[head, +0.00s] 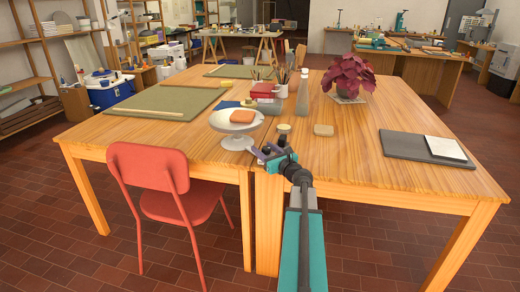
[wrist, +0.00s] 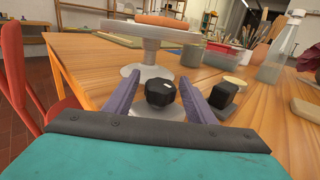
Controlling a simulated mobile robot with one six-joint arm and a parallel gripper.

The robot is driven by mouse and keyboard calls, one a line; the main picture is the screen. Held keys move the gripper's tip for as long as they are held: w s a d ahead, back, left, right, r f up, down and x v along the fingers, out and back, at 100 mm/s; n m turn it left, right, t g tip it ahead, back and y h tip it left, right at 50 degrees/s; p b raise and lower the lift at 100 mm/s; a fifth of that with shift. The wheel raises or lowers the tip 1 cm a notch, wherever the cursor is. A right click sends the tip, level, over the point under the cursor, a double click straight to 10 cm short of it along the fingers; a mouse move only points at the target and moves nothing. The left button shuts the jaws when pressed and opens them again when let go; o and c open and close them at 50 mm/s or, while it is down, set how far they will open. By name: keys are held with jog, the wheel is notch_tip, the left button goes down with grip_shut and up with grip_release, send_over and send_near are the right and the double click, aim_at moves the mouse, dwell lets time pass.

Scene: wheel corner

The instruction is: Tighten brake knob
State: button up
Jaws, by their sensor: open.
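A grey wheel on a pedestal (head: 236,127) stands near the front edge of the table, with an orange block (head: 242,116) on its top. The wheel's pedestal also shows in the wrist view (wrist: 150,58). A black faceted knob (wrist: 160,92) with a small white mark sits low in front of the pedestal. My gripper (wrist: 160,76) is open, with one purple finger on each side of the knob and visible gaps to it. In the head view my gripper (head: 264,154) is just right of the wheel's base, and the knob cannot be made out clearly there.
A black block (wrist: 223,95) stands just right of my right finger. A small round tub (head: 284,128), a tan block (head: 323,130) and a grey bottle (head: 302,93) stand to the right. A red chair (head: 150,170) is at the left front.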

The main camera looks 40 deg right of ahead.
jog(key=shift+x, duration=1)
